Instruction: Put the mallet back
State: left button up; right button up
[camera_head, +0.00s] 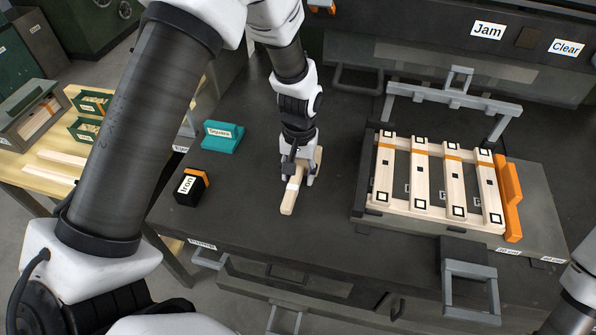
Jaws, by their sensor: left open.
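The mallet (289,202) lies on the dark workbench, its pale wooden handle pointing toward the bench's front edge. Its upper part is partly hidden by my left gripper (300,178), which is directly over it, pointing down. The left fingers are open around or just above the mallet; I cannot tell whether they touch it. Only a piece of my right arm shows at the lower right edge, and its gripper is out of view.
A teal block labelled Square (222,137) and a black box labelled Iron (190,187) stand left of the mallet. A jig (365,190) with several pale slats and an orange clamp (510,198) is at right. Bare bench (325,225) lies between.

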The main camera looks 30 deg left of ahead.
aim_at(299, 167)
pick_arm(q)
notch_tip(299, 167, up, 12)
jog(key=shift+w+r+p, duration=0.15)
jog(key=shift+w+p, duration=0.15)
jog(key=shift+w, duration=0.15)
